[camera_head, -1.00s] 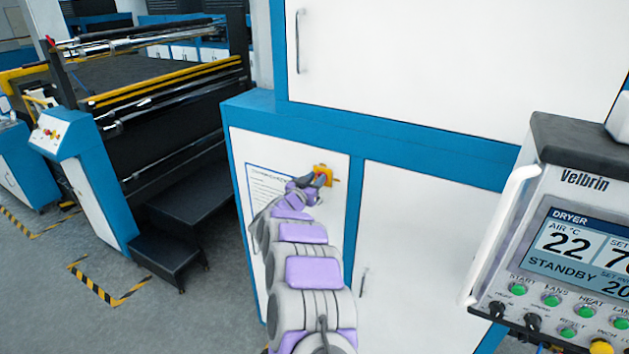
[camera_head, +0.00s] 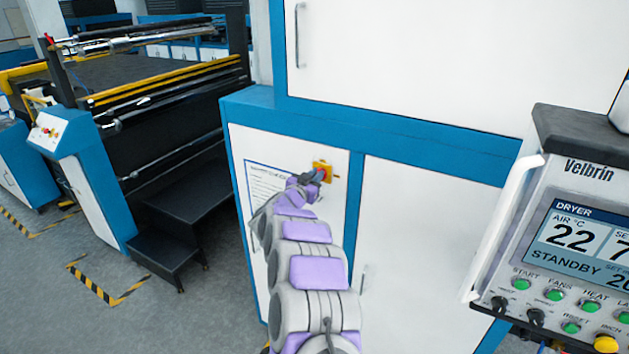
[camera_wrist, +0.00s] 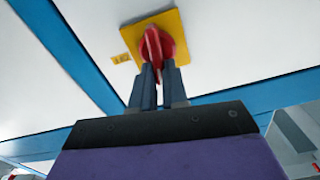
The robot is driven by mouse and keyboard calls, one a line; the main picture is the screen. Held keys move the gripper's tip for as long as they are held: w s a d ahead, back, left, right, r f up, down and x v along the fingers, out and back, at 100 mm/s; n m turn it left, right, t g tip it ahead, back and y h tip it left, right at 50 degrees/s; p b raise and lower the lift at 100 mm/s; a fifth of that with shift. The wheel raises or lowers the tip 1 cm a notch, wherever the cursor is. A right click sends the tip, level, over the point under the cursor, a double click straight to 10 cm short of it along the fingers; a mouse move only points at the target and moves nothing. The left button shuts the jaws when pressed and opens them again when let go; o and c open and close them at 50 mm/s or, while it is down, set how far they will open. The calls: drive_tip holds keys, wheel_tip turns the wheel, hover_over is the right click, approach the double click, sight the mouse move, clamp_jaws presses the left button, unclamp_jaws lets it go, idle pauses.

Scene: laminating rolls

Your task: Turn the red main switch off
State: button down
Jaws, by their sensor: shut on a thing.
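The red main switch (camera_wrist: 151,44) sits on a square yellow plate (camera_wrist: 178,28) on the white cabinet door. In the wrist view its red handle stands roughly upright in the picture. My gripper (camera_wrist: 158,66) is shut on the handle, with one dark finger on each side of its lower part. In the head view my gripper (camera_head: 318,176) is at the yellow plate (camera_head: 328,166), and my arm and fingers hide much of the switch.
A paper notice (camera_head: 262,182) is on the same door, left of the switch. A control panel reading STANDBY (camera_head: 585,240) stands at the right with a white handle bar (camera_head: 503,228). Black steps (camera_head: 165,260) and a roller machine (camera_head: 170,100) are at the left.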

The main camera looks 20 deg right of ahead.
drive_tip(key=m+b, duration=0.5)
drive_tip(key=f+m+b, duration=0.1)
drive_tip(key=m+b, duration=0.4)
drive_tip(key=b, duration=0.1)
drive_tip(key=s+d+f+m+b, duration=0.1)
drive_tip(key=m+b, duration=0.5)
drive_tip(key=shift+s+f, duration=0.1)
idle(0.4)
drive_tip(key=c, duration=1.1)
unclamp_jaws()
drive_tip(key=shift+c, duration=0.2)
drive_tip(key=shift+s+a, duration=0.1)
drive_tip(key=v, duration=1.7)
drive_tip(key=shift+a, duration=0.15)
